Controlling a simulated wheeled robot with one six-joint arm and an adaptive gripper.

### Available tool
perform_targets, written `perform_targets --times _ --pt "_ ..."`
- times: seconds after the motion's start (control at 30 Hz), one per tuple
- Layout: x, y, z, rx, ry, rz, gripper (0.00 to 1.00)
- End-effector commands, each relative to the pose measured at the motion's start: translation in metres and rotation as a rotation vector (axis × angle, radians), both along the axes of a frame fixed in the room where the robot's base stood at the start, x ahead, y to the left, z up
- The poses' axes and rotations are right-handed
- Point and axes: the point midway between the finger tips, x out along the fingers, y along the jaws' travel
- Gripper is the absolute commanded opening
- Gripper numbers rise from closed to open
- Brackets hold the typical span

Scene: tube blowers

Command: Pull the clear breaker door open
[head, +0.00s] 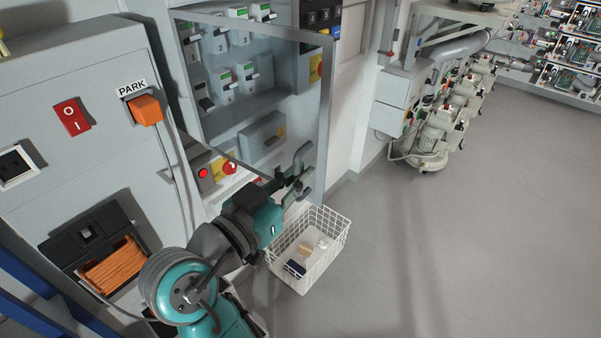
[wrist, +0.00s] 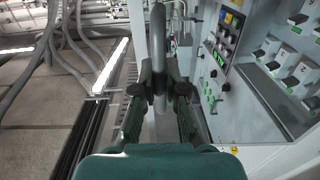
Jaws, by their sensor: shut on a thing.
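The clear breaker door (head: 326,110) is a see-through panel with a pale grey frame edge. In the head view it stands swung out at an angle from the breaker cabinet, its free edge on the right. Its grey handle (head: 302,154) is a bent bar low near that free edge; it also shows upright in the wrist view (wrist: 158,30). My gripper (head: 296,182) is shut on the handle, with a dark finger on each side of it in the wrist view (wrist: 159,85).
White breakers (head: 221,83) sit in rows behind the door. A red and yellow switch (head: 229,167) is below them. A white wire basket (head: 322,262) with small items stands just below and right of my gripper. The grey floor (head: 450,240) at right is clear.

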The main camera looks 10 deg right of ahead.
Motion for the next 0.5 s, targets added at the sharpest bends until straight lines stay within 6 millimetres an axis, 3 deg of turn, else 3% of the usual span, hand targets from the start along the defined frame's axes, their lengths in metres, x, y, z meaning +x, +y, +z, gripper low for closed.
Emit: perform_targets --times 0.17,0.2,0.23,0.5 --pt "0.0006 0.0004 -0.0009 0.000 0.003 0.001 0.00" --pt "0.0006 0.0004 -0.0009 -0.001 0.004 0.001 0.18" --pt "0.0006 0.0004 -0.0009 -0.001 0.002 0.001 0.23" --pt "0.0003 0.0002 -0.0004 0.000 0.001 0.001 0.23"
